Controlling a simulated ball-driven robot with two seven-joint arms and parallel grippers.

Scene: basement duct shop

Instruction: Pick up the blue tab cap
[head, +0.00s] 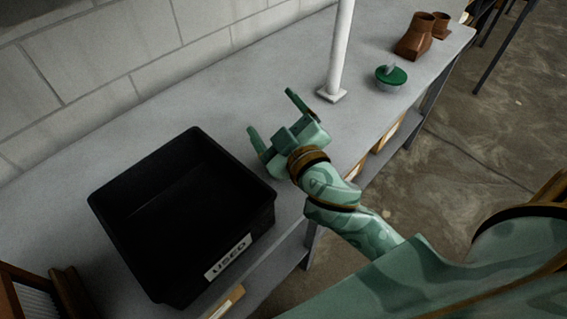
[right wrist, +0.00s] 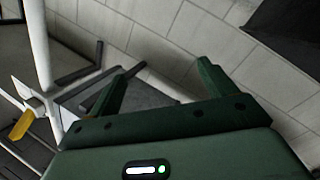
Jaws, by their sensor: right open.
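I cannot make out a blue tab cap in either view. A green disc with a pale grey knob on top and a pale underside (head: 391,76) sits on the grey bench (head: 275,60) toward the far right in the head view. My right gripper (head: 270,112) is open, its two green fingers apart and nothing between them. It is above the bench, between the black bin and the white post, well short of the green disc. The open fingers also show in the right wrist view (right wrist: 172,64), with block wall behind them. My left gripper is not in view.
A black bin (head: 247,221) labelled "USED" stands left of my right gripper; its visible inside looks empty. A white post (head: 340,50) rises from the bench. Brown fittings (head: 413,42) stand at the far end. A block wall (head: 110,60) backs the bench.

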